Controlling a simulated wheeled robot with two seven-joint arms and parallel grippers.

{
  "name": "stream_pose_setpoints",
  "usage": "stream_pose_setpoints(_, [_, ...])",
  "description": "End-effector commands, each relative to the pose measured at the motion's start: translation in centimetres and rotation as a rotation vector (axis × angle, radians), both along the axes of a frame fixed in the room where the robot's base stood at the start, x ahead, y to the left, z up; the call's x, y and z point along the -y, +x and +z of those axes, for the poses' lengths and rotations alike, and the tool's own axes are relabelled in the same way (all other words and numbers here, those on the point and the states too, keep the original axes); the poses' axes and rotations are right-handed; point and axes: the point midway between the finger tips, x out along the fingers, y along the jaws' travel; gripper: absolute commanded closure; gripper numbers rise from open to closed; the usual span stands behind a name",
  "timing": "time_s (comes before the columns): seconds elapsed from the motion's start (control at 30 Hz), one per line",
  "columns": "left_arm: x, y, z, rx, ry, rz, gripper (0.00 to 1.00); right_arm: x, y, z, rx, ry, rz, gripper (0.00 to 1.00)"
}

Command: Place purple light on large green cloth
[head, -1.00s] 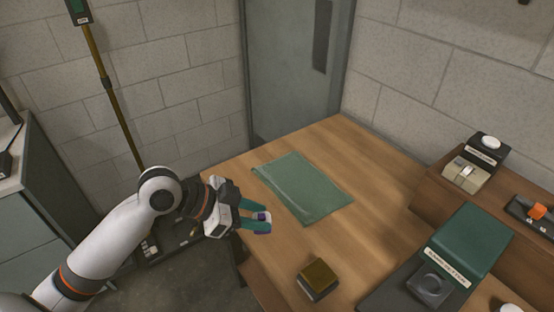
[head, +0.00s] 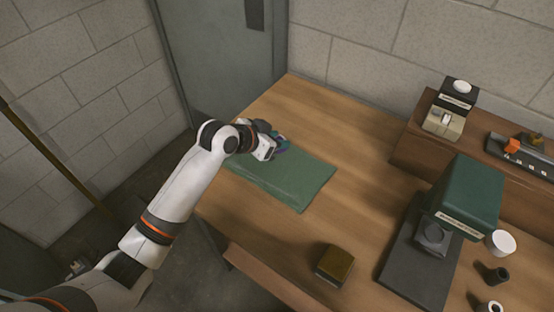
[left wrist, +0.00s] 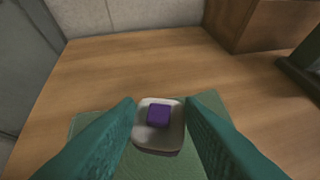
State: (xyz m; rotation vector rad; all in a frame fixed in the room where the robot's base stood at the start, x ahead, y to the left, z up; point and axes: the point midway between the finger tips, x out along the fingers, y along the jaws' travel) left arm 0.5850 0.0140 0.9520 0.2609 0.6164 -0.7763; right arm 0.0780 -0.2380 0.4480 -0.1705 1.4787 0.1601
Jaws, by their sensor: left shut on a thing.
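The large green cloth (head: 297,185) lies flat on the wooden table in the head view, and its back part shows in the left wrist view (left wrist: 218,101). My left gripper (head: 282,147) is over the far part of the cloth. In the left wrist view its green fingers (left wrist: 160,112) are shut on the purple light (left wrist: 158,115), a purple block on a pale rounded base. In the head view the light is mostly hidden by the gripper. I cannot tell whether its base touches the cloth. My right gripper is not in view.
A small brown-gold box (head: 334,264) stands near the table's front edge. A green-topped machine (head: 466,195) on a dark base is to the right, with white and black cups beside it. A raised wooden shelf (head: 415,150) holds devices. Bare table lies behind the cloth.

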Motion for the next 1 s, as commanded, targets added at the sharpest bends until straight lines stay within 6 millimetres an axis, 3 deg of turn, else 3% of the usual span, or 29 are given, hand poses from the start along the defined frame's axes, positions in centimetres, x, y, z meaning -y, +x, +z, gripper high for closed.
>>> stream_pose_setpoints(0.2, [-0.1,-0.1,-4.1,-0.006,0.000,0.002,0.87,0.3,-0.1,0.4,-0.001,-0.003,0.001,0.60])
stream_pose_setpoints(0.53, [-0.2,-0.1,-8.0,-0.006,0.000,0.002,0.87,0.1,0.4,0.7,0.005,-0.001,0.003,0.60])
stream_pose_setpoints(1.0, [-0.2,-0.1,-9.2,-0.003,0.001,0.002,0.87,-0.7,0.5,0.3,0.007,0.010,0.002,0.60])
